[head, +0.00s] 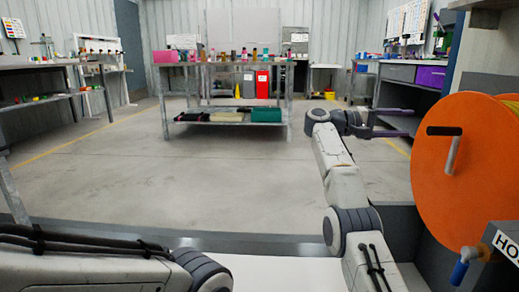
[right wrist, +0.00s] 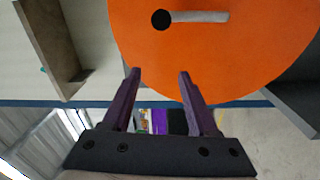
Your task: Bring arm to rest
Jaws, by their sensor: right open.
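My right arm reaches up and forward on the right side of the head view. Its gripper (head: 410,122) points right, with its two dark fingers apart and nothing between them. In the right wrist view the gripper (right wrist: 160,72) shows two purple fingers spread apart and empty. Beyond the fingertips there is a large orange reel (right wrist: 235,55). In the head view this orange reel (head: 440,185) stands to the right of and below the gripper, and no contact shows. Of my left arm only a link shows at the lower left; its gripper is out of view.
The reel has a crank handle (head: 450,148) sticking out. A steel workbench (head: 190,117) with bottles and bins stands at the back. The floor (head: 200,185) between is clear.

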